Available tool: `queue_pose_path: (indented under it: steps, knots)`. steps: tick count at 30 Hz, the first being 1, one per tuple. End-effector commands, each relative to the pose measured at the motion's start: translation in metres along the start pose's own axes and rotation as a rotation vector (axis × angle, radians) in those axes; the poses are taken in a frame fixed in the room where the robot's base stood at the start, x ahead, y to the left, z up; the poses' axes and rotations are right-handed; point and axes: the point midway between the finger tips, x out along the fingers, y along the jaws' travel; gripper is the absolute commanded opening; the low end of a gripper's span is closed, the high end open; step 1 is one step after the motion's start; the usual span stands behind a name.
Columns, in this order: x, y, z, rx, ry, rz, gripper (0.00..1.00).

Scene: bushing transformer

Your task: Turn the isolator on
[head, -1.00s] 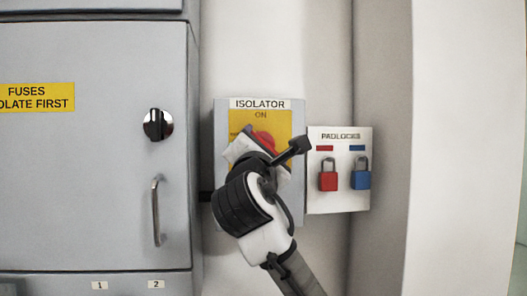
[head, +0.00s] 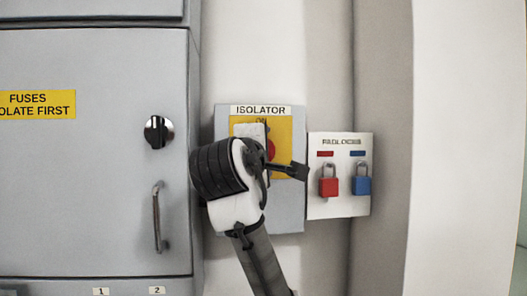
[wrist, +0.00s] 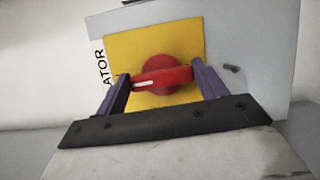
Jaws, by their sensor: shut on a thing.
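The isolator (head: 285,212) is a grey box with a yellow plate and a red rotary handle (head: 271,149). In the head view my gripper (head: 255,140) covers the left of the handle and most of the ON label. In the wrist view the picture is turned, with the ISOLATOR title at the left. There my gripper (wrist: 163,82) has one finger at each end of the red handle (wrist: 165,74), shut on it. The handle's white mark is at its left end, toward the title side, so the handle stands about upright on the plate (wrist: 190,38).
A padlock board (head: 340,207) with a red padlock (head: 328,186) and a blue padlock (head: 361,185) is close right of the isolator. A grey fuse cabinet (head: 90,190) with a black knob (head: 157,132) and a bar handle (head: 158,217) is at the left.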

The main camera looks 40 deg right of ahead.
Motion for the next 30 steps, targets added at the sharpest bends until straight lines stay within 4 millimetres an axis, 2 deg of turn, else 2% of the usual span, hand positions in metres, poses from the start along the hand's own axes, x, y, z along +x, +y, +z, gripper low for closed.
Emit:
queue_pose_path:
  steps: [20,21,26,30]
  knots:
    - [0.0003,-0.0009,0.0009,0.063,-0.002,-0.028,0.48]
    - [0.0004,-0.0009,0.0009,0.063,-0.002,-0.028,0.72]
    - [0.0003,-0.0006,0.0007,0.062,-0.002,-0.027,0.93]
    - [0.0002,-0.0004,0.0004,0.061,-0.001,-0.026,0.93]
